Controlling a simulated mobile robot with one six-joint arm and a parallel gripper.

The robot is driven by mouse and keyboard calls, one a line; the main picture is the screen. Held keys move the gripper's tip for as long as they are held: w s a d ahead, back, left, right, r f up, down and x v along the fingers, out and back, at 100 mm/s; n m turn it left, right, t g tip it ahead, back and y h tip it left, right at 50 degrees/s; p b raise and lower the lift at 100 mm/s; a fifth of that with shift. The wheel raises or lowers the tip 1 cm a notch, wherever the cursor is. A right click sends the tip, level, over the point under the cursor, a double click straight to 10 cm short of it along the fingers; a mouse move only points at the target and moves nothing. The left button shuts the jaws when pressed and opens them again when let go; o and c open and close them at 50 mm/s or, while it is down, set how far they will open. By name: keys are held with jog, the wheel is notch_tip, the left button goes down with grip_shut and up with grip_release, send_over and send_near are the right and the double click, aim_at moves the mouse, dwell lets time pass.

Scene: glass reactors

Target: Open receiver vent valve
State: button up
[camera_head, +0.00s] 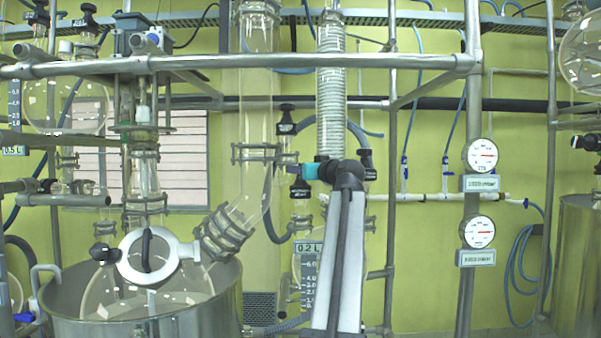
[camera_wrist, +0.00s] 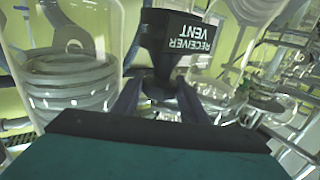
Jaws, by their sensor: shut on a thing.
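The receiver vent valve (camera_wrist: 176,40) has a black handle with a white "RECEIVER VENT" label, upside down in the wrist view. My gripper (camera_wrist: 160,92) is shut on the lower, narrow part of this handle, with one dark finger on each side. In the head view my gripper (camera_head: 287,168), with its teal body, points left in the middle of the picture. There the handle between the fingers is too small to make out. The glass receiver (camera_head: 300,268) with a 0.2 L scale stands below, partly hidden by my arm.
A wide glass pipe (camera_head: 256,110) stands left of my gripper, and a coiled condenser (camera_head: 331,100) rises just above it. Another black knob (camera_head: 286,122) is close above. A metal frame post (camera_head: 472,150) with two gauges stands to the right. Glassware crowds both sides in the wrist view.

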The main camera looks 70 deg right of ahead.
jog(key=o, duration=0.9)
jog(key=shift+c, duration=0.2)
jog(key=shift+s, duration=0.1)
jog(key=shift+b+v, duration=0.3)
jog(key=shift+v, duration=1.15)
jog(key=shift+b+v, duration=0.35)
jog(key=shift+v, duration=2.15)
